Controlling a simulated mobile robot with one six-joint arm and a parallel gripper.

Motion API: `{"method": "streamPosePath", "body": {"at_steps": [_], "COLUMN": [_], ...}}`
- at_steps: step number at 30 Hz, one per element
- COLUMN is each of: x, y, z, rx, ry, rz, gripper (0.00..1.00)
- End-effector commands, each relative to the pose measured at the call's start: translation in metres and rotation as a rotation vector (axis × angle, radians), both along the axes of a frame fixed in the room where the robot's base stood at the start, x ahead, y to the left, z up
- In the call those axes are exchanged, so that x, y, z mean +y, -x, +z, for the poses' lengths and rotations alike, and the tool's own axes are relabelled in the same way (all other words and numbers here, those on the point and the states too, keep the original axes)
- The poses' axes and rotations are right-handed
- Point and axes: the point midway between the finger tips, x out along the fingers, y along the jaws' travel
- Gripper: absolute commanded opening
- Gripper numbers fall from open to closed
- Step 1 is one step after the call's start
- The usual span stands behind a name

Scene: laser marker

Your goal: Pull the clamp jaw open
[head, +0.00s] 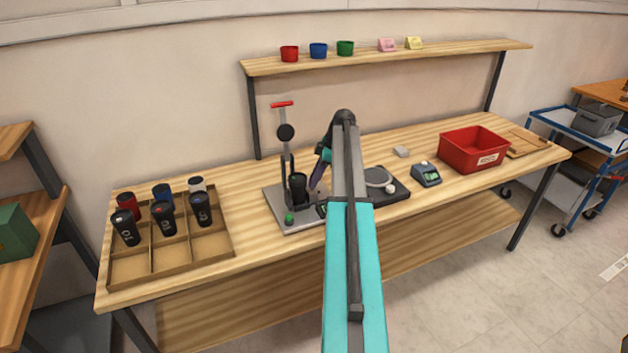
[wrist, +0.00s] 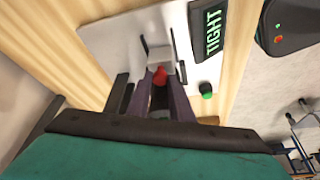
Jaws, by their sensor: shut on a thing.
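The marking station's grey base plate (head: 297,219) stands mid-table. It carries an upright column, a dark cylindrical part (head: 299,187) and a green button (head: 289,217), which also shows in the wrist view (wrist: 206,90). In the wrist view a pale grey clamp block (wrist: 160,58) sits on the plate, with a red knob (wrist: 160,76) in front of it. My gripper (head: 315,184), with purple fingers, is low at the station and shut on the red knob. A display (wrist: 213,32) beside it reads "TIGHT". My arm and fingers hide part of the clamp.
A tray (head: 190,252) with several dark tumblers stands at left. Right of my arm are a black round-plate device (head: 398,194), a small display unit (head: 426,175) and a red bin (head: 474,150). A shelf (head: 440,52) with cups runs behind; the column's red-topped handle (head: 282,104) rises beside my arm.

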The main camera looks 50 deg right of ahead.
Motion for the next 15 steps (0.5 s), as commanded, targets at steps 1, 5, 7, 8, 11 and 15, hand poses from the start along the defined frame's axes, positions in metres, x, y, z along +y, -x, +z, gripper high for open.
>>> {"method": "streamPosePath", "body": {"at_steps": [1, 5, 7, 8, 11, 15], "x": [-0.0096, -0.0140, -0.0141, -0.0143, -0.0150, -0.0148], "y": [0.0031, 0.0053, 0.0057, 0.0058, 0.0061, 0.0059], "z": [-0.0011, 0.0005, 0.0010, 0.0009, 0.0010, 0.0010], "rx": [0.000, 0.000, 0.001, 0.001, 0.002, 0.001], "ry": [0.009, 0.009, 0.010, 0.011, 0.013, 0.012], "rz": [-0.006, -0.006, -0.007, -0.007, -0.008, -0.008], "gripper": [0.00, 0.00, 0.00, 0.00, 0.00, 0.38]}}
